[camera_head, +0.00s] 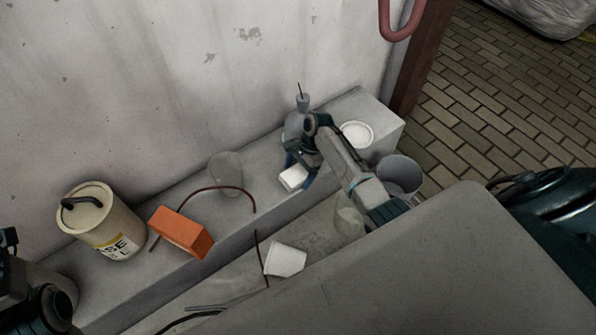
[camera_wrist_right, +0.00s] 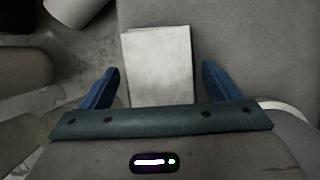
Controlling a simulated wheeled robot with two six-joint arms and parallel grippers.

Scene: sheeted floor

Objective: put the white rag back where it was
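The white rag (camera_head: 293,177) looks like a small flat folded block and lies on the grey ledge along the wall. In the right wrist view the rag (camera_wrist_right: 158,66) lies between the two blue fingers, with a gap on each side. My right gripper (camera_head: 299,171) is open, pointing down at the ledge with its fingers around the rag's near end. I cannot tell how deep the fingers reach. Dark parts of my left arm show at the left edge of the head view; its fingers cannot be made out.
On the ledge stand a cream canister (camera_head: 101,226), an orange brick (camera_head: 181,233), a clear glass vessel (camera_head: 226,173) and a white round dish (camera_head: 356,134). A thin dark red curved rod lies between them. Lower down are a white tapered cup-like piece (camera_head: 285,259) and a grey bucket (camera_head: 399,176).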

